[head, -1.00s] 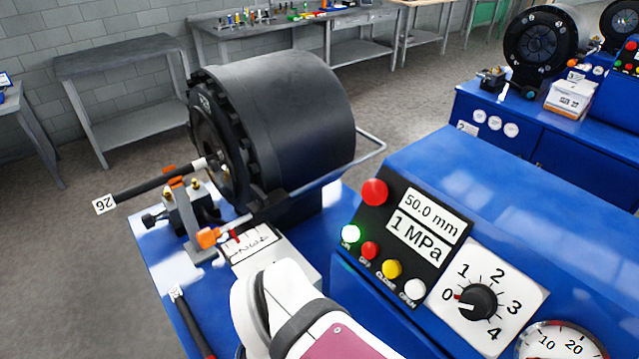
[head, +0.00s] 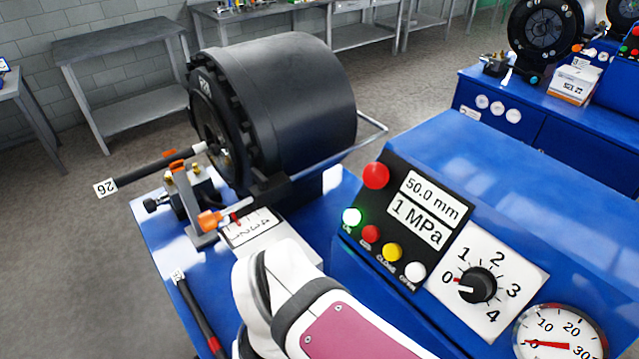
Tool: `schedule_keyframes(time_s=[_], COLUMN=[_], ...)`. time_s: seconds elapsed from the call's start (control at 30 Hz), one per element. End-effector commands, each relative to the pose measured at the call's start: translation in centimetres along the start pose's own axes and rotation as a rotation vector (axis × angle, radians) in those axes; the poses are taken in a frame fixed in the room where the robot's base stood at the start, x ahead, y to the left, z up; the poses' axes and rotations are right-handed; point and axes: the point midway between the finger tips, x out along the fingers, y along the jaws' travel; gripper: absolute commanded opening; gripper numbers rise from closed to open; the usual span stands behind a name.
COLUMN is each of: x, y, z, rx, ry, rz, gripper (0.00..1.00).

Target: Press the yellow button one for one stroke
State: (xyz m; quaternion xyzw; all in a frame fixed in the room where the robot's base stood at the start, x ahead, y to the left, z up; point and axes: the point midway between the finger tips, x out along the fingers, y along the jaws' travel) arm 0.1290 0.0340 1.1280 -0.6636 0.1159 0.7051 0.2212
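The yellow button (head: 392,252), labelled CLOSE, is on the black control panel (head: 352,246) of the near blue machine. It sits between a small red button (head: 371,234) and a white button (head: 415,271) labelled OPEN. A green button (head: 352,216) is lit, and a larger red button (head: 376,175) is above. The display (head: 424,210) reads 50.0 mm and 1 MPa. My white and pink arm link shows at the bottom centre, left of and below the buttons. My gripper is not in view, and nothing visible touches the yellow button.
A black crimper head (head: 285,110) stands behind the panel. A hose marked 26 (head: 150,170) sticks out from its front, and another hose (head: 198,315) lies at lower left. A dial (head: 478,285) points at 0, beside a gauge (head: 560,333) reading near 0.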

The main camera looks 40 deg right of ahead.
Motion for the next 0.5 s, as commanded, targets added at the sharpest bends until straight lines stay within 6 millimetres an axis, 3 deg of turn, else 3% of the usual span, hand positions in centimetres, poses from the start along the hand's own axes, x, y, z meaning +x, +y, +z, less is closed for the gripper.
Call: schedule_keyframes(time_s=[0.03,0.23,0.5], x=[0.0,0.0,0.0], y=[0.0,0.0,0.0], z=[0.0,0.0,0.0], rx=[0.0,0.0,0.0], ry=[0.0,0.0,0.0], rz=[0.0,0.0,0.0], gripper=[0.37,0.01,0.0])
